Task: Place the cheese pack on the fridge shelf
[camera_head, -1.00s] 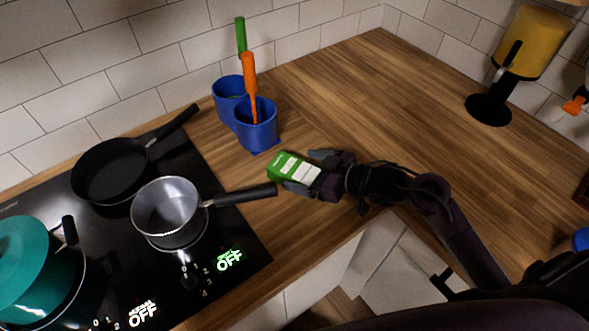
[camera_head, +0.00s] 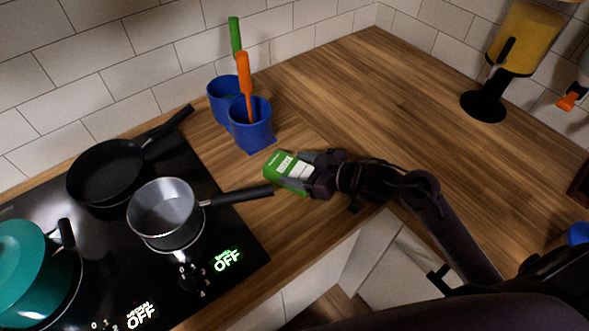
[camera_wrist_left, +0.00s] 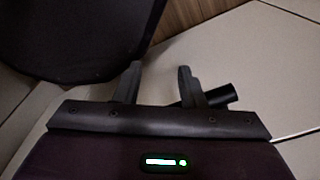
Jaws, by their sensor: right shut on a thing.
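The cheese pack (camera_head: 284,170) is a green box with a white label, over the wooden counter to the right of the pot handle in the head view. My right gripper (camera_head: 305,172) is shut on its right end. Whether the pack still touches the counter I cannot tell. My left gripper (camera_wrist_left: 158,84) shows in the left wrist view, with its two fingers apart and nothing between them; a dark cylindrical handle lies behind its right finger. The fridge shelf is not in view.
A steel saucepan (camera_head: 165,212), a black frying pan (camera_head: 105,172) and a teal pot (camera_head: 25,262) stand on the black hob. Blue utensil cups (camera_head: 251,132) stand behind the pack. A yellow dispenser (camera_head: 527,40) stands at the back right. The counter's middle is clear.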

